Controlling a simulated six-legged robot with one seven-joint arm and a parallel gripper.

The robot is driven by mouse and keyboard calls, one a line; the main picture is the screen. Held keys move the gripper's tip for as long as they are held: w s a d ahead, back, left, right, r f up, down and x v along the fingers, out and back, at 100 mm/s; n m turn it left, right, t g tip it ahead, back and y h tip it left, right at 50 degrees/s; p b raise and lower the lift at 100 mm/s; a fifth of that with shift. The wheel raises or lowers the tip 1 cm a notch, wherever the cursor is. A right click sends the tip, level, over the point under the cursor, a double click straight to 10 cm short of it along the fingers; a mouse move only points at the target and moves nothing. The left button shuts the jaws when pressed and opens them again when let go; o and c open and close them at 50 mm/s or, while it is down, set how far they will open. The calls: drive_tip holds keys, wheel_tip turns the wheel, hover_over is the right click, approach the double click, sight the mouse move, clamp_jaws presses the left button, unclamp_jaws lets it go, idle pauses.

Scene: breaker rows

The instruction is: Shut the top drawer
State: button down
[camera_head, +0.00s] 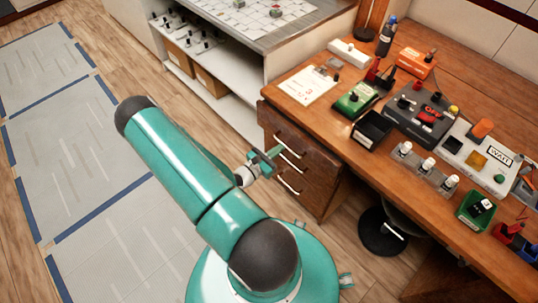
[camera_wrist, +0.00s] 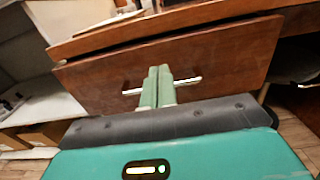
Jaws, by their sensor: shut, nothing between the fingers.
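The top drawer (camera_head: 280,137) is the uppermost brown wooden front in the desk's drawer stack, with a light bar handle. In the wrist view, its front (camera_wrist: 225,58) fills the middle, under the desk edge, with a dark gap along its top. I cannot tell how far it stands out. My gripper (camera_head: 277,152) is in front of the stack near the top handle. In the wrist view, its green fingers (camera_wrist: 159,70) are together and empty, pointing at the front and covering the middle of the handle (camera_wrist: 187,81). Whether they touch it is unclear.
The desktop (camera_head: 300,108) above holds boxes, trays and a grey device. Lower drawers (camera_head: 291,182) sit below. A dark round stool base (camera_head: 382,232) stands right of the stack. A white shelf unit (camera_head: 236,105) stands behind left. Taped floor (camera_head: 70,130) at left is clear.

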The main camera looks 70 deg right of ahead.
sight(295, 135)
drive_tip(key=x, duration=0.6)
drive_tip(key=shift+s+d, duration=0.1)
drive_tip(key=shift+d, duration=0.15)
drive_tip(key=x, duration=0.4)
drive_tip(key=shift+s+d+r, duration=0.1)
drive_tip(key=shift+d, duration=0.2)
drive_tip(key=shift+w+a, duration=0.3)
drive_tip(key=shift+a, duration=0.1)
drive_tip(key=v, duration=1.3)
drive_tip(key=shift+a, duration=0.4)
drive_tip(key=shift+w, duration=0.1)
